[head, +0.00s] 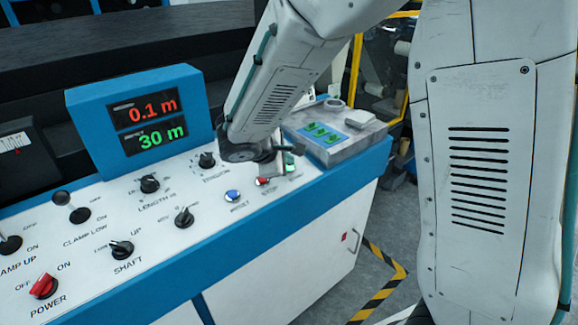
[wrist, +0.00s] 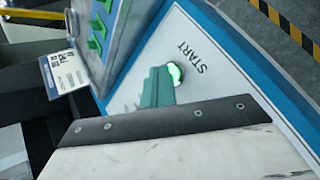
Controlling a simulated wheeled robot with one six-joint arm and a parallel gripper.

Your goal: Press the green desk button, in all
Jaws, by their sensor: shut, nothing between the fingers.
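The green desk button (wrist: 175,72) glows beside the word START on the white panel in the wrist view. The teal fingertips of my gripper (wrist: 159,86) are right at it, covering part of it; I cannot tell whether they touch it. In the head view the green button (head: 291,170) shows at the right end of the desk's button row, just below my gripper (head: 289,160). My gripper is shut and holds nothing.
A red button (head: 263,181) and a blue button (head: 233,195) sit to the left. A grey box (head: 345,151) with green parts stands just behind, on the right. A blue display (head: 140,112) reads 0.1 m and 30 m. Knobs fill the panel's left.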

